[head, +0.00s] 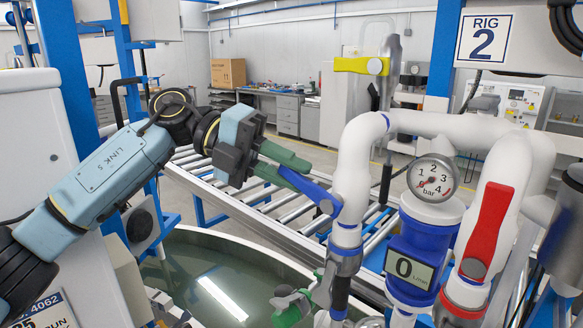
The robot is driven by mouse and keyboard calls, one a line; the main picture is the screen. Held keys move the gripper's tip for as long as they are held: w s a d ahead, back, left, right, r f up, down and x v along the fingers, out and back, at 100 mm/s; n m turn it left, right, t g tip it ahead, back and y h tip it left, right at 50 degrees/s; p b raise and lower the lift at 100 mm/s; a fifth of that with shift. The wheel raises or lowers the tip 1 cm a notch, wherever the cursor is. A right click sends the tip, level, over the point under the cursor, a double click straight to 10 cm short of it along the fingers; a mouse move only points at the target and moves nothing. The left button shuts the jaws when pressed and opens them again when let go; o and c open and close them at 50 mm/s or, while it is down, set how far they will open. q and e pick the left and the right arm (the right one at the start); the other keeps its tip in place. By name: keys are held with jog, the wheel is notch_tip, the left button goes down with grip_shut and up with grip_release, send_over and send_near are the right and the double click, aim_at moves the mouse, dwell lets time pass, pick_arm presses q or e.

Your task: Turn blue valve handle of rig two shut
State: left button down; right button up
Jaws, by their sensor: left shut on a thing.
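The blue valve handle (318,194) of rig two sits on the white vertical pipe (352,165) in the middle of the head view. It sticks out to the left of the pipe and slants up toward my gripper, across the pipe's line. My left gripper (299,176), with dark green fingers, is shut on the handle's outer end, which the fingers partly hide. The "RIG 2" sign (483,38) hangs at the upper right.
A red handle (488,230) lies along the right pipe, and a yellow handle (362,65) is behind. A pressure gauge (433,178) and a flow meter (412,268) reading 0 stand right of the blue handle. A water tank (215,245) and roller conveyor (272,212) lie behind and below.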

pick_arm(q)
jog(key=shift+w+a+f+n+g+h+b, duration=0.1)
jog(key=shift+f+n+g+h+b, duration=0.35)
jog(key=shift+f+h, duration=0.4)
jog(key=shift+w+a+f+n+g+h+b, duration=0.1)
jog(key=shift+f+n+g+h+b, duration=0.35)
jog(key=shift+h, duration=0.6)
jog(key=shift+f, duration=0.1)
jog(key=c, duration=1.3)
grip_release()
jog(key=shift+o, duration=0.2)
notch_tip(320, 180, up, 10)
jog(key=shift+b, duration=0.35)
